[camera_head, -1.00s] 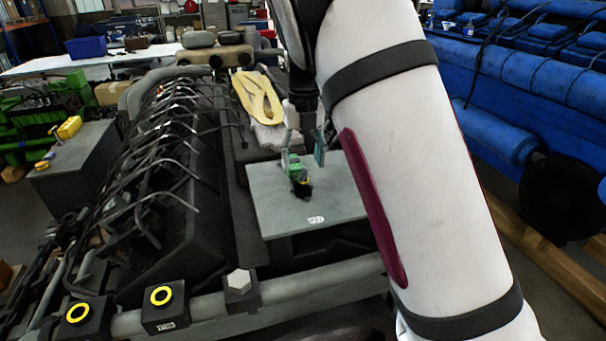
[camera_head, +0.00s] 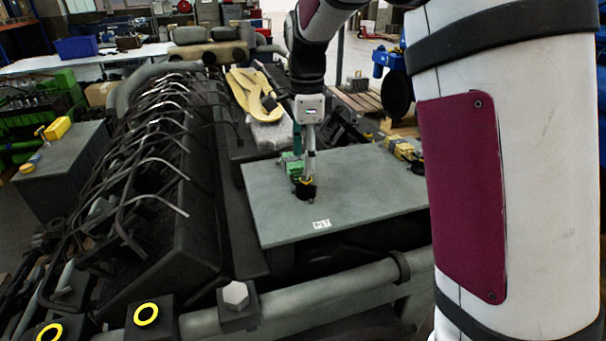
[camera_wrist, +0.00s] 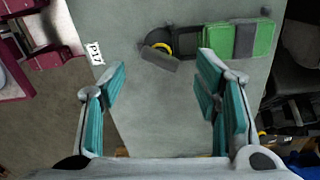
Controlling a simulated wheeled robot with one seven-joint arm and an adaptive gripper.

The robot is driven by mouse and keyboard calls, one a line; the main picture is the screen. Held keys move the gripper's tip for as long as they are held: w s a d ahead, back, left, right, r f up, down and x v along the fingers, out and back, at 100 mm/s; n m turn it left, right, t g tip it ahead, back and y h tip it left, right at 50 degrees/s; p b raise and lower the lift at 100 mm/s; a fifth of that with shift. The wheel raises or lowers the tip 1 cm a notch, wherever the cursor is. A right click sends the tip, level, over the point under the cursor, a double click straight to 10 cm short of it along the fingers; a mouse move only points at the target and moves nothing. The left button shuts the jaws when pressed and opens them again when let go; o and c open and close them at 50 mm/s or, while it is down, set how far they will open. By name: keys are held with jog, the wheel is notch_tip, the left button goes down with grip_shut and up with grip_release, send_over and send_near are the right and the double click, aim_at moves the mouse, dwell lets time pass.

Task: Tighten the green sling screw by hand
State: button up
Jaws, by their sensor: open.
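I cannot make out a separate screw head. My gripper (camera_wrist: 162,82) is open with teal fingers spread apart and nothing between them. In the head view my gripper (camera_head: 309,150) is beside the green piece; I cannot tell if it touches.
A yellow and black piece (camera_head: 405,150) lies at the plate's right back edge. A yellow sling (camera_head: 252,95) lies behind the plate. Black bent pipes (camera_head: 150,150) line the engine's left side. The plate's middle and right are clear.

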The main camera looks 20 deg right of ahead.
jog(key=n+b, duration=0.1)
jog(key=n, duration=0.1)
jog(key=n+b, duration=0.1)
jog(key=n, duration=0.1)
jog(key=shift+w+f, duration=0.15)
jog(key=shift+w, duration=0.05)
jog(key=n, duration=0.4)
jog(key=shift+s+r, duration=0.2)
jog(key=shift+s, duration=0.05)
jog(key=n, duration=0.5)
jog(key=shift+p, duration=0.3)
jog(key=shift+w+f, duration=0.1)
jog(key=shift+f, duration=2.45)
grip_shut()
